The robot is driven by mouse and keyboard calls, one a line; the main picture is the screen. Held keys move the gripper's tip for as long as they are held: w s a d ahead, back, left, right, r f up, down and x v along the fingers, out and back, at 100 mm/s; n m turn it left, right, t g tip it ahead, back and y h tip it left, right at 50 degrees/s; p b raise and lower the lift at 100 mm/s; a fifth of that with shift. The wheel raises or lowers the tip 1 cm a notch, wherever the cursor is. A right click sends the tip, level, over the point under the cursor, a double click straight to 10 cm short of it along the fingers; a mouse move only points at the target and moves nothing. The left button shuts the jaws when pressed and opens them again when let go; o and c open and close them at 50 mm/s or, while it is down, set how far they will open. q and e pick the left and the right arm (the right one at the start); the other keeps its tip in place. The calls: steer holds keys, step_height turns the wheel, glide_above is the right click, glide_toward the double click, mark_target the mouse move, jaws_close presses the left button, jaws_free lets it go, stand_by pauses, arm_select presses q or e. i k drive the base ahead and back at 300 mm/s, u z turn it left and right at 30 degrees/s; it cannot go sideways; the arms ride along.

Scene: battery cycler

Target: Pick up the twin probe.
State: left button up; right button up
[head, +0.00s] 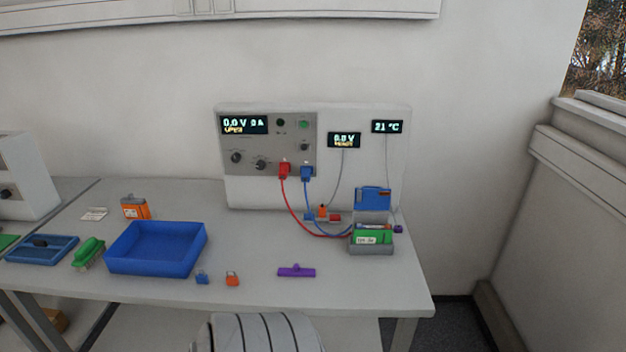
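The twin probe is most likely the small orange piece (322,212) at the end of the grey cable from the 0.0 V display (344,140). It is at the back of the table, near the foot of the cycler. A small blue piece (309,216) and a red piece (335,217) sit on either side of it; I cannot tell whether they belong to it. Neither of my grippers shows in the head view.
Red (289,205) and blue (309,200) leads curve from the cycler (215,160) to a battery holder (371,249) on the right. A blue tray (157,263), a purple bar (296,271) and small blue and orange clips (232,279) lie in front. The front right is clear.

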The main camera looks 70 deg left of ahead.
mark_target(333, 218)
steer(key=u, duration=0.7)
steer(key=i, duration=0.7)
steer(key=u, duration=0.8)
